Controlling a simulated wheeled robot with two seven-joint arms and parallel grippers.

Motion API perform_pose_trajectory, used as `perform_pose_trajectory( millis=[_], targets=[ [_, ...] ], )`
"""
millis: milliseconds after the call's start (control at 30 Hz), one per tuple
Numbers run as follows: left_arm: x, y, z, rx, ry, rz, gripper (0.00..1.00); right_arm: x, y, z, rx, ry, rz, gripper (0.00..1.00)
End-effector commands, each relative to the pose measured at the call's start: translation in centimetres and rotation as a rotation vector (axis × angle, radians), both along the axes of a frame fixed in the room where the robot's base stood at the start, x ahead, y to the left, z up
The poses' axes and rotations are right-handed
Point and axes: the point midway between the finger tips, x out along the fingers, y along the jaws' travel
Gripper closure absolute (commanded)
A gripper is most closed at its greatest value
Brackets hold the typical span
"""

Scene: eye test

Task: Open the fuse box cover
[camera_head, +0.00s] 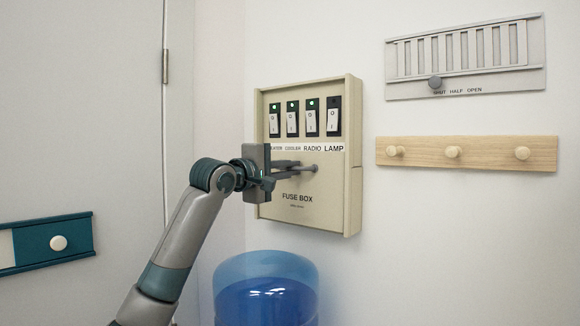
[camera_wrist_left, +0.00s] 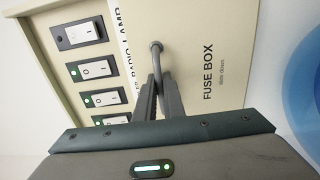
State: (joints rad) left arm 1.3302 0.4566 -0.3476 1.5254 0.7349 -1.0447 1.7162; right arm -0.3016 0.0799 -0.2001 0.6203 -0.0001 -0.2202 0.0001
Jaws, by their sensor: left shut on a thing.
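The beige fuse box (camera_head: 350,150) hangs on the wall. Its cover (camera_head: 300,212) is the lower front panel, marked FUSE BOX, and also shows in the wrist view (camera_wrist_left: 225,50). Above the cover, a row of white rocker switches (camera_head: 311,121) and a label strip are in plain sight. My left gripper (camera_head: 300,167) is shut on the cover's small grey handle (camera_wrist_left: 156,48), just below the label strip. In the wrist view the fingers (camera_wrist_left: 160,92) close around the handle's bar. Part of the handle is hidden by the fingers. My right gripper is not in view.
A wooden peg rail (camera_head: 480,153) and a grey slotted vent (camera_head: 465,60) are on the wall at right. A blue water bottle (camera_head: 265,290) stands below the box. A teal sliding latch (camera_head: 55,242) is on the door at left.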

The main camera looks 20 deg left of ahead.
Motion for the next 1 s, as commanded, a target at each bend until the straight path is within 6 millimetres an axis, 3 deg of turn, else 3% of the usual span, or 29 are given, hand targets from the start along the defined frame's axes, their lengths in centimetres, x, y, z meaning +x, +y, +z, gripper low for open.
perform_pose_trajectory(
  millis=[300, 333, 400, 767, 1000],
  targets=[
    [0.0, 0.0, 0.0, 0.000, 0.000, 0.000, 1.00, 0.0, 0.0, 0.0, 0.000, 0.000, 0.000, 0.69],
    [0.0, 0.0, 0.0, 0.000, 0.000, 0.000, 0.87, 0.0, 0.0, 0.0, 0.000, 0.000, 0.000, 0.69],
    [0.0, 0.0, 0.0, 0.000, 0.000, 0.000, 0.73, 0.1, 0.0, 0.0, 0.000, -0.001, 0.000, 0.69],
    [-0.1, 0.1, 0.0, 0.000, -0.001, 0.000, 0.73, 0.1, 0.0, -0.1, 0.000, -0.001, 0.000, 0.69],
    [-1.7, 0.6, -0.3, 0.000, -0.002, 0.000, 0.73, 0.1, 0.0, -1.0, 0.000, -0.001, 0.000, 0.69]
  ],
)
